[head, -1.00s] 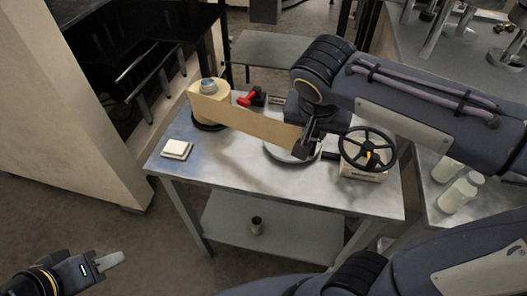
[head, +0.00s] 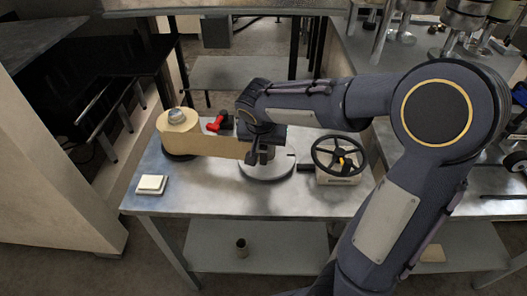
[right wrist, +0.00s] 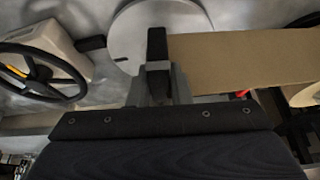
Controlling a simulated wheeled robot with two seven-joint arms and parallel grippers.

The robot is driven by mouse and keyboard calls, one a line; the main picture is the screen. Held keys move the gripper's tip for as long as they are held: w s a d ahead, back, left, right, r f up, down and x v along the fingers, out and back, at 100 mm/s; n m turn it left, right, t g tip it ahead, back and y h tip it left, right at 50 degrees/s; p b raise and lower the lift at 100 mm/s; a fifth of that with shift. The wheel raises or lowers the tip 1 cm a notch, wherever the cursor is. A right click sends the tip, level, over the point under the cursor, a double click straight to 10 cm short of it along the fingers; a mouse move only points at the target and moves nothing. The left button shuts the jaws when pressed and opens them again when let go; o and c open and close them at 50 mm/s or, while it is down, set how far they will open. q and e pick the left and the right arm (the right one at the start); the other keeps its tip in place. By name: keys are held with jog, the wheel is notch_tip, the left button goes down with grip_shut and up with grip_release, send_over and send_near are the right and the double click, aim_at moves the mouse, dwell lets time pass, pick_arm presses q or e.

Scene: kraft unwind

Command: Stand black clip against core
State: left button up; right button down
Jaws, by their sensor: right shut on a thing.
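My right gripper (head: 257,156) is over the round grey plate (head: 268,178) on the metal table. In the right wrist view the gripper (right wrist: 160,82) is shut on an upright black piece, which looks like the black clip (right wrist: 157,44). The clip is at the free end of the kraft strip (head: 217,144). The strip (right wrist: 245,52) runs taut from the kraft roll (head: 180,138) at the table's left side. I cannot make out a core on the plate; my gripper and wrist cover part of it. My left gripper is out of view.
A black handwheel (head: 340,154) on a pale box stands just right of the plate. A red and black tool (head: 219,123) lies behind the strip. A white square block (head: 151,185) sits at the front left. The table's front middle is clear.

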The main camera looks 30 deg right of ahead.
aim_at(264, 154)
jog(key=shift+w+f, duration=0.2)
jog(key=shift+f, duration=0.15)
jog(key=shift+w+d+f, duration=0.1)
jog(key=shift+f, duration=1.45)
jog(key=shift+f+b, duration=0.25)
jog(key=shift+b, duration=0.1)
jog(key=c, duration=1.3)
grip_release()
jog(key=shift+r, duration=0.1)
